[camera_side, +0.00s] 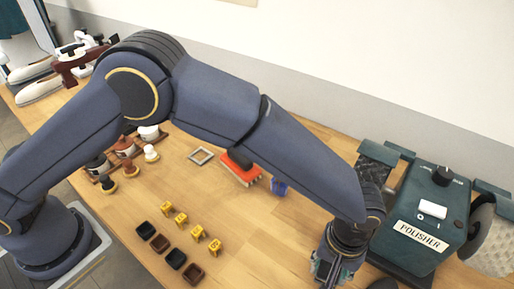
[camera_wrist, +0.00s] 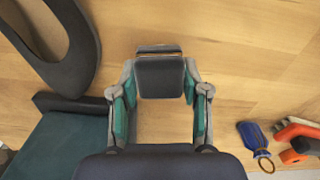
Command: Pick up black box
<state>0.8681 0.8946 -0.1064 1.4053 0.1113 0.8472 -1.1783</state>
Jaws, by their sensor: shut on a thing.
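The black box (camera_wrist: 160,77) shows in the wrist view between the fingers of my gripper (camera_wrist: 160,92). It has a dark flat face and a lighter edge at its top. My gripper is shut on it, with one grey and green finger against each side. In the side view my gripper (camera_side: 327,270) points down at the bottom edge, left of the polisher. The box cannot be made out clearly there. Whether it touches the table is hard to tell.
The green polisher (camera_side: 432,210) stands close on the right. A dark curved part (camera_wrist: 77,45) is near my gripper. A blue item (camera_side: 279,187) and a red brush (camera_side: 241,172) lie farther back. Small dark trays (camera_side: 176,258) and yellow pieces (camera_side: 198,232) stand left. Bare wood lies between.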

